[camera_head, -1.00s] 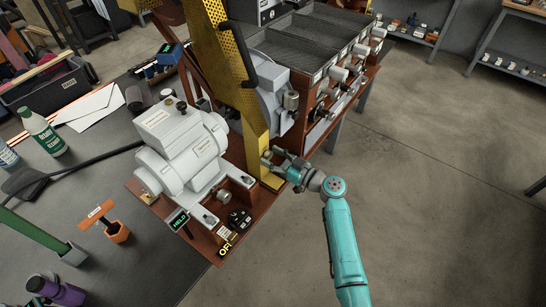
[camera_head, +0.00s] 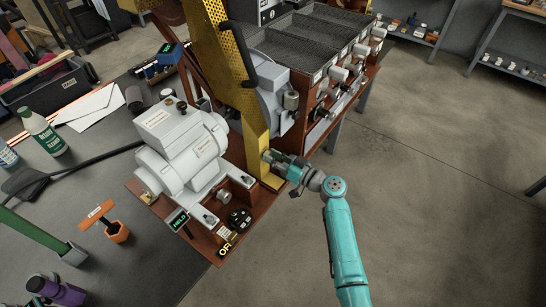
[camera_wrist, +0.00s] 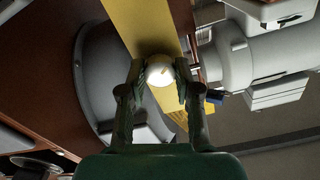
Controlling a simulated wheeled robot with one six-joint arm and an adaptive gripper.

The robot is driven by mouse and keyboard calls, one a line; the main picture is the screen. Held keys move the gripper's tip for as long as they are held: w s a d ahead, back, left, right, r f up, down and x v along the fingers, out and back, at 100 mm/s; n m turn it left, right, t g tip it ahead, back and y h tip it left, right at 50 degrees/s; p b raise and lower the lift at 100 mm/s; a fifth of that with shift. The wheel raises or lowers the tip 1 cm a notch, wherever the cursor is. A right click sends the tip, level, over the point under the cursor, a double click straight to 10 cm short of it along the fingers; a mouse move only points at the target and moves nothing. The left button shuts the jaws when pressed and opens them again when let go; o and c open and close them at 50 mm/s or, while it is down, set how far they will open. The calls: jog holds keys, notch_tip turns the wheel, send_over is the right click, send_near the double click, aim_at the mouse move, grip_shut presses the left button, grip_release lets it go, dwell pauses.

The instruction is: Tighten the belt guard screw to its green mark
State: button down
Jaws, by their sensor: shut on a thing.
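The yellow belt guard (camera_head: 238,85) runs down the side of the machine beside the grey motor (camera_head: 185,145). It also shows as a yellow strip in the wrist view (camera_wrist: 140,22). A round, pale screw head (camera_wrist: 160,72) stands against the guard. My gripper (camera_wrist: 158,76) is shut on this screw head, with a finger on each side. In the head view my gripper (camera_head: 270,158) meets the guard near its lower end and hides the screw. I cannot make out the green mark in either view.
The rust-red machine base (camera_head: 215,235) carries a black dial (camera_head: 240,219) and a small display (camera_head: 178,220) with green text. The floor right of my arm is clear.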

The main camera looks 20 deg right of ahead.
jog(key=m, duration=2.5)
jog(key=shift+d+f, duration=0.1)
jog(key=shift+m, duration=0.4)
jog(key=c, duration=0.8)
grip_release()
jog(key=v, duration=1.2)
